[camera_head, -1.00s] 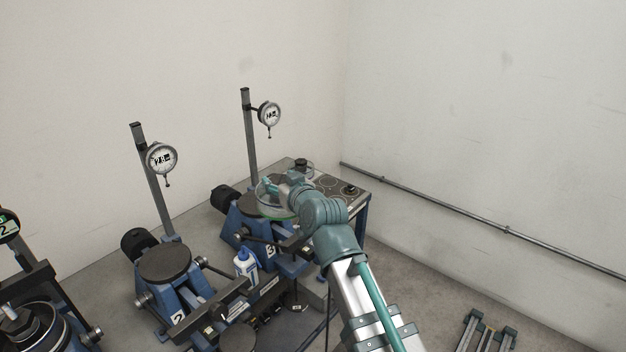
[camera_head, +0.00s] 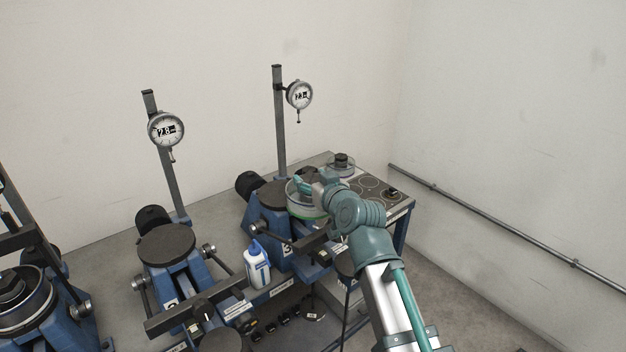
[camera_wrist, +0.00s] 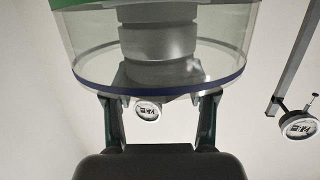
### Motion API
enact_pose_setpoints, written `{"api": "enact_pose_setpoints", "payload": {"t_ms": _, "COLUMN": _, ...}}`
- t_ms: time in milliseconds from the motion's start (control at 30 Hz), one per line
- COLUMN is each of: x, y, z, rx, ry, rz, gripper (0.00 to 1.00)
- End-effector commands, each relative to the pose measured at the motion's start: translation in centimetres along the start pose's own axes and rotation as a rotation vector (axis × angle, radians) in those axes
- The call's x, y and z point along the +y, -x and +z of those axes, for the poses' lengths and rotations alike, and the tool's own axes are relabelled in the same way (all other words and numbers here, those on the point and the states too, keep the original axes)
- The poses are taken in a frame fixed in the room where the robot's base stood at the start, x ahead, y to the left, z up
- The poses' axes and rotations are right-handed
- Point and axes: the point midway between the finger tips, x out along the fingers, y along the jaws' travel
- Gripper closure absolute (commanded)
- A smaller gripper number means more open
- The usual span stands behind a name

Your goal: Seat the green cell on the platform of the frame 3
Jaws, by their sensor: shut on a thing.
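The green cell (camera_head: 306,210) is a clear round vessel with a green band along its lower edge in the head view. My gripper (camera_head: 308,188) is shut on it. In the wrist view the cell (camera_wrist: 90,42) fills the top, with a blue band, clear wall and grey stacked core; my gripper's fingers (camera_wrist: 160,108) reach its blue-banded rim. Frame 3 (camera_head: 266,223) is blue, with a dark round platform (camera_head: 270,192). In the head view the cell overlaps the platform's right side; I cannot tell its height above it. My wrist hides part of the cell.
A post with a dial gauge (camera_head: 299,95) rises behind frame 3. A white bottle with a blue cap (camera_head: 257,268) stands left in front of it. Frame 2 (camera_head: 172,275) is further left. A side table (camera_head: 396,208) behind my arm bears another clear vessel (camera_head: 341,168) and a dark knob-like piece (camera_head: 392,194).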

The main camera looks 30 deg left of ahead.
Motion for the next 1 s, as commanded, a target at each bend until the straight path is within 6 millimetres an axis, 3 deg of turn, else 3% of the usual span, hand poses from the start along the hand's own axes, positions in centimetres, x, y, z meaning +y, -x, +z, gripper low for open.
{"api": "enact_pose_setpoints", "payload": {"t_ms": 367, "x": -0.2, "y": -1.0, "z": -0.1, "rx": 0.005, "ry": -0.001, "rz": 0.001, "gripper": 1.0}}
{"api": "enact_pose_setpoints", "payload": {"t_ms": 1000, "x": -1.1, "y": -4.8, "z": -0.9, "rx": 0.004, "ry": -0.001, "rz": 0.0, "gripper": 1.0}}
